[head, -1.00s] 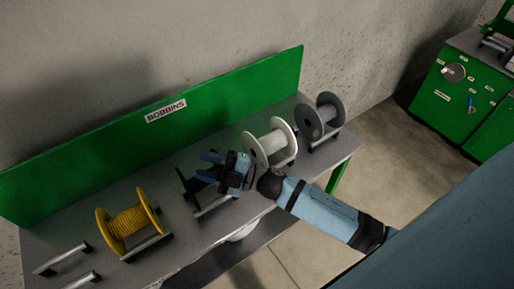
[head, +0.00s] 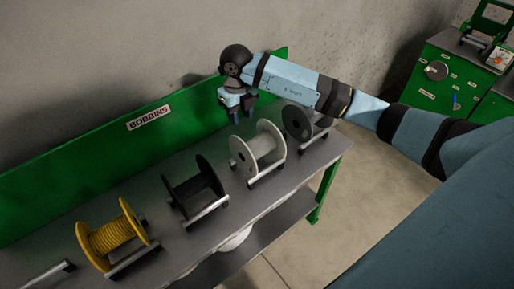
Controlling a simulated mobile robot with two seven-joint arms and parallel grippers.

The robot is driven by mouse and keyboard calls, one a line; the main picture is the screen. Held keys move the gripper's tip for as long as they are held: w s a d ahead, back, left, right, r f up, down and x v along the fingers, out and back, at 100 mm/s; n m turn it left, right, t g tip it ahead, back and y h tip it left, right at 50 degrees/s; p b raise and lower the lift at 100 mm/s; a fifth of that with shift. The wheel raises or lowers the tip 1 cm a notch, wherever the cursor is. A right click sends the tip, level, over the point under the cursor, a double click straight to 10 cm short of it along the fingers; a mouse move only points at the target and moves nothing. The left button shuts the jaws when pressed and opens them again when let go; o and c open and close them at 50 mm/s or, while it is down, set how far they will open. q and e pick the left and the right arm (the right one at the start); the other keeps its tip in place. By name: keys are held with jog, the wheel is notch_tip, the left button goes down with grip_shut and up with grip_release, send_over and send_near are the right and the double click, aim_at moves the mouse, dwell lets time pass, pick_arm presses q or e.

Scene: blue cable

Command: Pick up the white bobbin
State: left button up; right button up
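The white bobbin (head: 264,147) stands upright on a small metal-bar stand on the grey bench, between the black bobbin and the grey bobbin. My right gripper (head: 241,117) is above and behind it, close to the green back panel. Its fingers point down, look apart and have nothing between them. The gripper does not appear to touch the bobbin. My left gripper is not in view.
The black bobbin (head: 194,188) and yellow bobbin (head: 113,236) stand to the left; the grey bobbin (head: 303,124) stands to the right, partly under my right forearm. A green panel (head: 122,144) marked BOBBINS runs along the back of the bench. Green cabinets (head: 446,86) stand far right.

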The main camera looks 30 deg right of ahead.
aim_at(241, 141)
notch_tip(241, 141, down, 6)
jog(key=shift+f, duration=0.1)
jog(key=shift+a+f+p, duration=0.1)
jog(key=shift+f+p, duration=0.4)
notch_tip(241, 141, down, 4)
jog(key=shift+s+f+p, duration=0.1)
jog(key=shift+p, duration=0.3)
grip_shut()
dwell(0.8)
